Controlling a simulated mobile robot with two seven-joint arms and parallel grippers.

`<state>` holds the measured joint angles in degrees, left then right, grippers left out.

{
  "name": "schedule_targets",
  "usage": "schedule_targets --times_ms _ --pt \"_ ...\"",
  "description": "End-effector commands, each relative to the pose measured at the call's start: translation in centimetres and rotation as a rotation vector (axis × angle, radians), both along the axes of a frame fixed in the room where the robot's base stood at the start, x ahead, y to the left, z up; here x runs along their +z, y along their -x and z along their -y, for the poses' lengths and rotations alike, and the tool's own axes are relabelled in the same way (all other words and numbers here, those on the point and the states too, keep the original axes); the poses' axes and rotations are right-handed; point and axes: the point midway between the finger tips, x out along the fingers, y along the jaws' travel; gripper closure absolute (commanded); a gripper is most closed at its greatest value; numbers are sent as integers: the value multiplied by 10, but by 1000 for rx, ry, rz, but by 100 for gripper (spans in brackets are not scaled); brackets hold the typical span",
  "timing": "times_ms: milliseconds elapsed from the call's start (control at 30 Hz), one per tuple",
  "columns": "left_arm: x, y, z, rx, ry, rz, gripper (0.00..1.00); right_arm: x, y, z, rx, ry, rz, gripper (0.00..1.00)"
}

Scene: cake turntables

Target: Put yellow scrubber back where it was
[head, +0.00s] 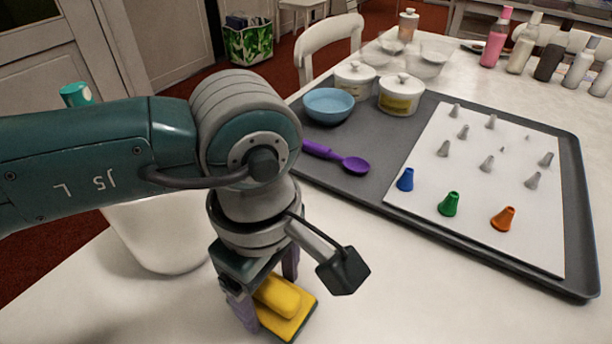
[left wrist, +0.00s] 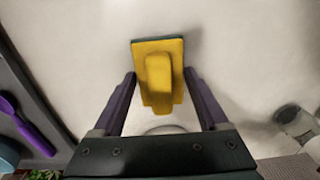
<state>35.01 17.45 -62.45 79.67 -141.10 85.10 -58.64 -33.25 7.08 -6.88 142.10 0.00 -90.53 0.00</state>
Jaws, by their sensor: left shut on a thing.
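The yellow scrubber (head: 295,322) is at the bottom of the head view, low over the white table or on it; I cannot tell which. It has a flat base with a dark edge and a raised yellow grip. My left gripper (head: 270,295) points down and is shut on the scrubber, with its purple fingers on either side of the grip. In the left wrist view the scrubber (left wrist: 173,52) shows between the fingertips (left wrist: 160,80). My right gripper is not in view.
A dark tray (head: 340,170) holds a blue bowl (head: 329,106), two white lidded pots, a purple spoon (head: 355,164) and a white sheet with several piping tips. Several bottles stand at the back right. The white tabletop (head: 440,300) in front of the tray is clear.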

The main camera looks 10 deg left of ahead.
Motion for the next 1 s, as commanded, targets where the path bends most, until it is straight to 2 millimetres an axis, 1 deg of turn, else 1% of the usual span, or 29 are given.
schedule_targets --times_ms 33,67,300,433,467,600,667,867,1000 --pt "-6 0 1 1 1 1 84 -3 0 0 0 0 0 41" --pt "-7 0 1 0 2 2 84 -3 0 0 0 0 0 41" --pt "-7 -1 0 -1 1 2 84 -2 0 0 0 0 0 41" --pt "-11 -1 0 0 1 2 84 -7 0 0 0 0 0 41" --pt "-10 -1 0 0 1 2 21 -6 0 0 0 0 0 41" --pt "-10 0 0 0 1 2 6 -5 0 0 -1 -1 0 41" --pt "-10 0 0 0 1 2 0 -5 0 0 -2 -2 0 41" --pt "-9 0 0 0 0 1 0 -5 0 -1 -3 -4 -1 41" --pt "-1 -1 0 -1 1 4 0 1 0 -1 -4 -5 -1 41"
